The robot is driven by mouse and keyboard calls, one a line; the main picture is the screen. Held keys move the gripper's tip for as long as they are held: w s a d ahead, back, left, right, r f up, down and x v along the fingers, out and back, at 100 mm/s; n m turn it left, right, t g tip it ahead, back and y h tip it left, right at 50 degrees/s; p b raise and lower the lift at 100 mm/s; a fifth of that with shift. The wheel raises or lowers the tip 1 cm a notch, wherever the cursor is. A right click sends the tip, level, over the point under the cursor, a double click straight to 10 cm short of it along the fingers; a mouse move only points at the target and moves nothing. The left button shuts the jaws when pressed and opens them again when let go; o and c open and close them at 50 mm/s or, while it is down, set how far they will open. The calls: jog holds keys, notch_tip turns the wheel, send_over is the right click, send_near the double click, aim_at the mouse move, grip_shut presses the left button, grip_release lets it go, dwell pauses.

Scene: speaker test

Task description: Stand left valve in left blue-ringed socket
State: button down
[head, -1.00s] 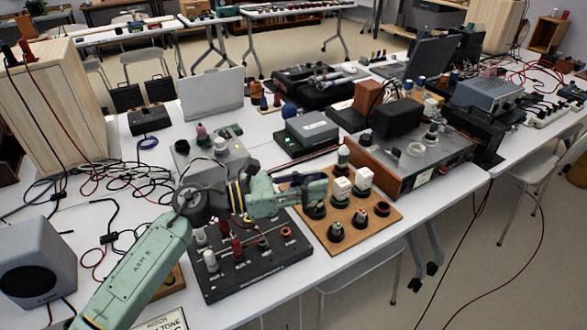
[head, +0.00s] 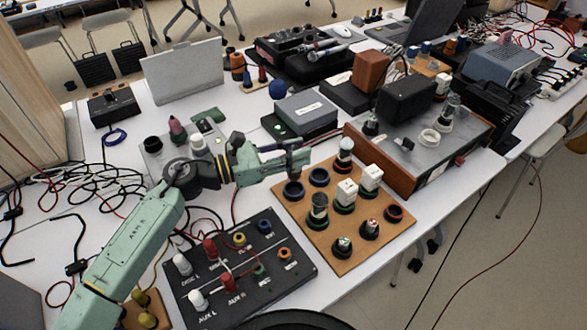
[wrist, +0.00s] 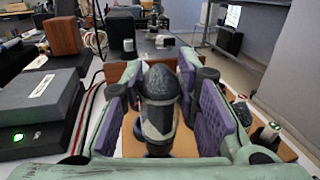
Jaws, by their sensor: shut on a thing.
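My gripper (head: 297,160) is shut on a dark-topped glass valve (wrist: 160,95), which stands about upright between the purple pads in the wrist view. In the head view the fingers mostly hide this valve. The left blue-ringed socket (head: 293,190) is on the brown board (head: 330,258), just below my gripper. A second blue-ringed socket (head: 319,177) lies to its right and looks empty. I cannot tell whether the held valve's lower end touches the socket. Another dark valve (head: 319,207) stands in a green-ringed place nearer the front.
White blocks (head: 346,190) and a pale-topped valve (head: 345,152) stand on the board. A red-ringed socket (head: 393,213) is at its right. A wood-sided amplifier (head: 420,150) rises behind. A black terminal panel (head: 240,270) lies front left, and a grey box (head: 306,112) behind.

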jog(key=shift+f, duration=2.6)
jog(key=shift+f, duration=0.3)
jog(key=c, duration=1.2)
grip_release()
jog(key=shift+r, duration=0.2)
jog(key=shift+a+r, duration=0.1)
jog(key=shift+a, duration=0.2)
jog(key=v, duration=0.7)
jog(key=shift+s+r, duration=0.1)
